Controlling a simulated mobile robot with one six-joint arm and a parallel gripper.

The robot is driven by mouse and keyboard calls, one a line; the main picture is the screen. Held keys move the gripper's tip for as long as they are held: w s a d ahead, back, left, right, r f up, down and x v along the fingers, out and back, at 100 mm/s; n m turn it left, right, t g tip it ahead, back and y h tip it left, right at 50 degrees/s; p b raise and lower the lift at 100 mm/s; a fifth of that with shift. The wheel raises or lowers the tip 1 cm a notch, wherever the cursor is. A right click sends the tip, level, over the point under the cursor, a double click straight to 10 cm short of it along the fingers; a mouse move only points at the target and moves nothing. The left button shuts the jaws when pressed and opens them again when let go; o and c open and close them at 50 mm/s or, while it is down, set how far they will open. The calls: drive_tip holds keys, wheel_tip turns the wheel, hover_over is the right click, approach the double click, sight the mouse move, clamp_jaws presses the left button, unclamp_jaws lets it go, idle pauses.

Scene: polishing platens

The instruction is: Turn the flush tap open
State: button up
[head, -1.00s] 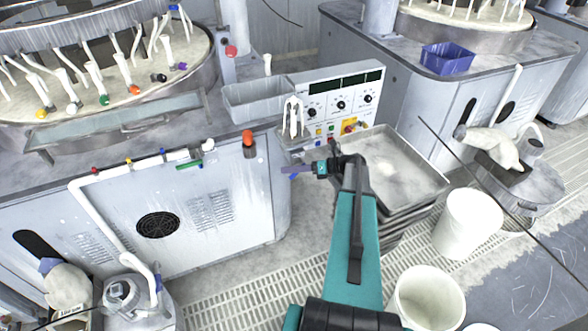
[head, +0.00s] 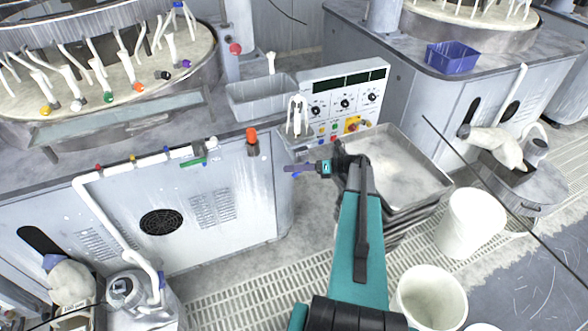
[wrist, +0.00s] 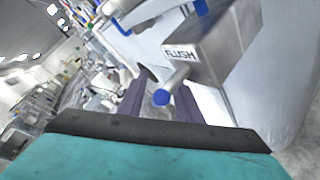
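The flush tap shows in the wrist view as a white stub handle with a round blue end (wrist: 161,97). It sits beside a grey metal block (wrist: 222,50) lettered FLUSH. My gripper (wrist: 157,85) has two dark purple fingers, apart, with the blue end appearing between them and nothing visibly clamped. Whether a finger touches the handle I cannot tell. In the head view my gripper (head: 291,169) points left, close to the front right corner of the left polishing machine (head: 262,205). The tap is not clearly made out there.
A control panel (head: 375,92) stands behind my gripper. Stacked grey trays (head: 425,165) lie right of it, with white buckets (head: 470,222) farther right. A white pipe (head: 105,215) with coloured taps runs along the left machine's front. An orange-capped bottle (head: 252,142) stands on its edge.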

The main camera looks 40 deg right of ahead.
drive_tip(key=b+v, duration=0.2)
drive_tip(key=v, duration=0.5)
drive_tip(key=shift+s+d, duration=0.2)
